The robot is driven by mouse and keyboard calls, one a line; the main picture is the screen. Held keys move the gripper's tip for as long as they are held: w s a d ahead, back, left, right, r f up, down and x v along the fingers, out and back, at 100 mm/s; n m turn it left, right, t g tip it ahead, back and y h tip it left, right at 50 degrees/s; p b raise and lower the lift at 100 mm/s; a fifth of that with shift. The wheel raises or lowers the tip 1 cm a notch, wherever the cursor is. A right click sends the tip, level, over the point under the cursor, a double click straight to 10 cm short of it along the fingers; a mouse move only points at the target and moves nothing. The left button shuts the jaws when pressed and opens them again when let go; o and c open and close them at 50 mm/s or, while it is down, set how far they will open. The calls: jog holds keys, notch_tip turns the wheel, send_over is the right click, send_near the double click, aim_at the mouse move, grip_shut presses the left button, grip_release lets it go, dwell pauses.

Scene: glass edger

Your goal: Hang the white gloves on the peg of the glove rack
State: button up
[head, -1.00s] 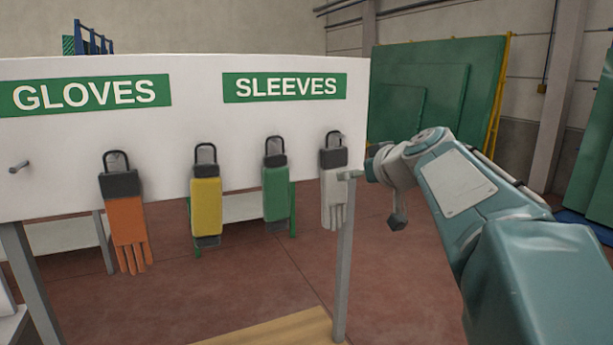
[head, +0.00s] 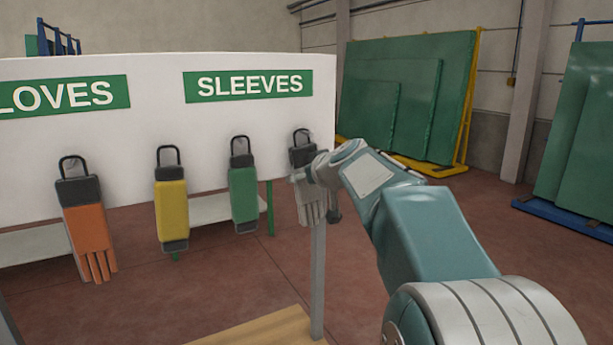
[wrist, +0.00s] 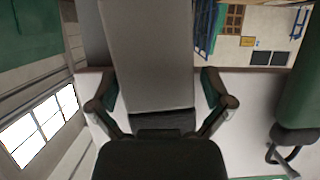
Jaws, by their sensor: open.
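The white gloves (head: 311,213), with a dark cuff (head: 302,153) and loop, hang at the right end of the white board (head: 120,145), under the SLEEVES sign. My gripper (head: 303,178) is in front of them and hides part of them. In the wrist view, which appears upside down, the pale glove body (wrist: 148,55) and dark cuff lie between the two spread fingers of my gripper (wrist: 162,104). The gripper is open. I cannot tell whether a finger touches the gloves. The bare peg under GLOVES is out of view.
Orange gloves (head: 88,232), a yellow sleeve (head: 172,208) and a green sleeve (head: 243,194) hang on the board to the left. The green sleeve also shows in the wrist view (wrist: 298,85). A grey post (head: 318,285) stands below the white gloves.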

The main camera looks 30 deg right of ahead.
jog(key=c, duration=0.4)
jog(key=shift+a, duration=0.2)
jog(key=c, duration=0.4)
jog(key=shift+a, duration=0.15)
jog(key=shift+c, duration=0.2)
jog(key=shift+r, duration=0.15)
jog(key=shift+r, duration=0.45)
